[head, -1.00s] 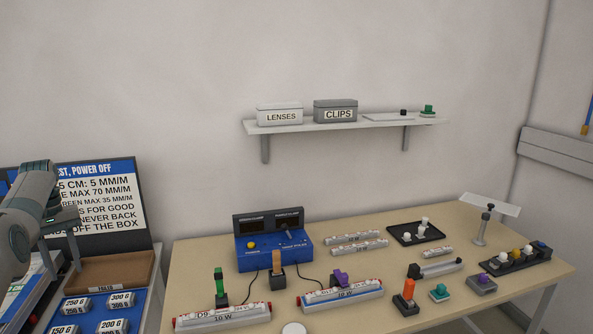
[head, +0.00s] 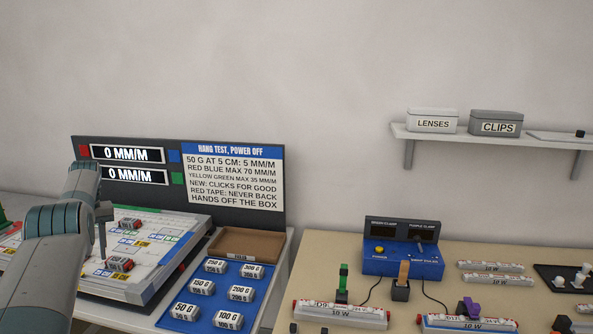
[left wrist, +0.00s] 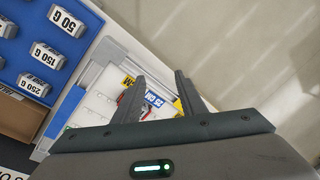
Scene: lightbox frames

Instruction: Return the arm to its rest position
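My left arm comes in from the left in the head view, bent over the white test board (head: 160,262) of the hang-test station. My left gripper (head: 102,250) shows there only as a thin grey part pointing down. In the left wrist view its two dark fingers (left wrist: 160,88) stand apart, with nothing visibly held between them. The white board (left wrist: 100,106) shows beyond the fingers. My right gripper is not in view.
A blue tray of labelled weights (head: 248,306) and a brown box (head: 245,243) stand right of the board. A dark sign panel (head: 130,205) rises behind. A wooden table (head: 340,260) with a blue device (head: 400,262) is at right. A shelf (head: 460,138) hangs above.

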